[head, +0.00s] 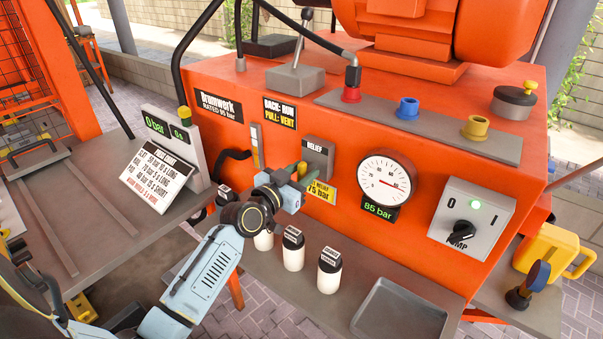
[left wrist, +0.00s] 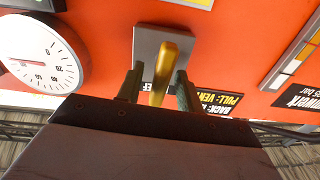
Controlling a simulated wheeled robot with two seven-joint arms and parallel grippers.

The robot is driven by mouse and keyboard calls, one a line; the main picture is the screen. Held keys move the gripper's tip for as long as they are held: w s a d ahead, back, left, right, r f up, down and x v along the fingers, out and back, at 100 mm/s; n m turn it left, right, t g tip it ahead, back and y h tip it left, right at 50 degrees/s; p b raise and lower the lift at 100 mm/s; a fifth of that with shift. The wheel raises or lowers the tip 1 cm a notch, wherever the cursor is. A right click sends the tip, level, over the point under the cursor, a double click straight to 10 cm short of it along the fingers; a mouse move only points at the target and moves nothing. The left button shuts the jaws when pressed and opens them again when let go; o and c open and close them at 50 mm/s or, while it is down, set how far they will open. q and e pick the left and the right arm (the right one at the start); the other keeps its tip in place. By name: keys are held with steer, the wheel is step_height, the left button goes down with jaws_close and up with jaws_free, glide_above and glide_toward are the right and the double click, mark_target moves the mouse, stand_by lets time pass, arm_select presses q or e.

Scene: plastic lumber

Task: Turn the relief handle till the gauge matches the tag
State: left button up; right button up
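The relief block (head: 318,157) is a grey box marked RELIEF on the orange power unit. Its brass-yellow handle (left wrist: 164,68) sticks out from the grey plate in the left wrist view. My left gripper (head: 299,179) is at the block. Its two fingers (left wrist: 158,90) stand on either side of the handle, with a gap visible on the left side, so it looks open around it. The round gauge (head: 385,180) has a red needle toward the lower right, and the display (head: 379,211) below reads 85 bar. The yellow tag (head: 321,192), partly covered by the gripper, reads 75 bar. My right gripper is out of view.
A pump switch box (head: 470,220) with a lit green lamp is right of the gauge. Black-capped white bottles (head: 293,250) and a grey tray (head: 402,318) stand on the shelf below. A cycle chart (head: 158,170) stands on the left bench.

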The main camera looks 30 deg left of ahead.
arm_select(q)
jaws_close()
stand_by(0.4)
steer(key=n+p, duration=0.1)
steer(key=n, duration=0.3)
steer(key=shift+a, duration=0.15)
steer(key=n+p, duration=0.1)
steer(key=n, duration=0.2)
steer(key=shift+a+n, duration=0.1)
steer(key=shift+n, duration=0.2)
steer(key=n+p, duration=0.1)
steer(key=n, duration=0.3)
steer(key=shift+a+f, duration=0.1)
steer(key=shift+f, duration=0.05)
steer(key=shift+f+n, duration=0.15)
steer(key=shift+n, duration=1.95)
